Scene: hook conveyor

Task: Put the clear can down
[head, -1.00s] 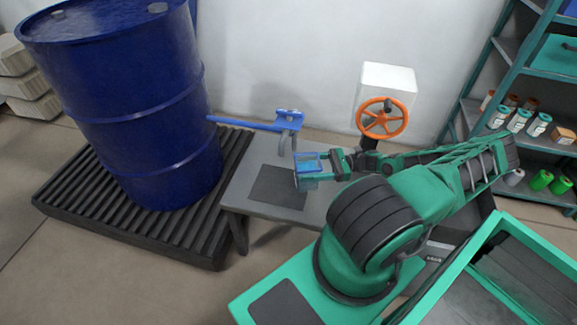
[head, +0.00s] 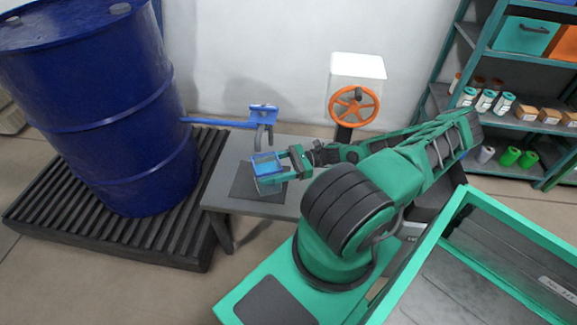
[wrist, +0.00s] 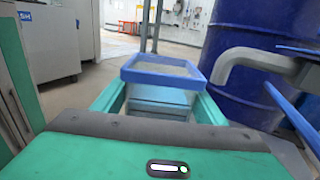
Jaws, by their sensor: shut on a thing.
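The clear can (head: 267,172) is see-through with a blue rim. My gripper (head: 272,172) is shut on it, over the dark square mat (head: 243,184) on the grey table. In the wrist view the can's blue rim (wrist: 162,72) shows between my green fingers (wrist: 160,105). From these views I cannot tell whether the can's bottom touches the mat. A grey hook (head: 262,132) on a blue arm hangs just behind the can, apart from it.
A large blue drum (head: 110,120) stands on a dark slatted pallet (head: 150,235) to the left. An orange handwheel (head: 354,106) is on a white box behind the table (head: 222,185). Shelves (head: 500,120) stand at the right. The table's left front is bare.

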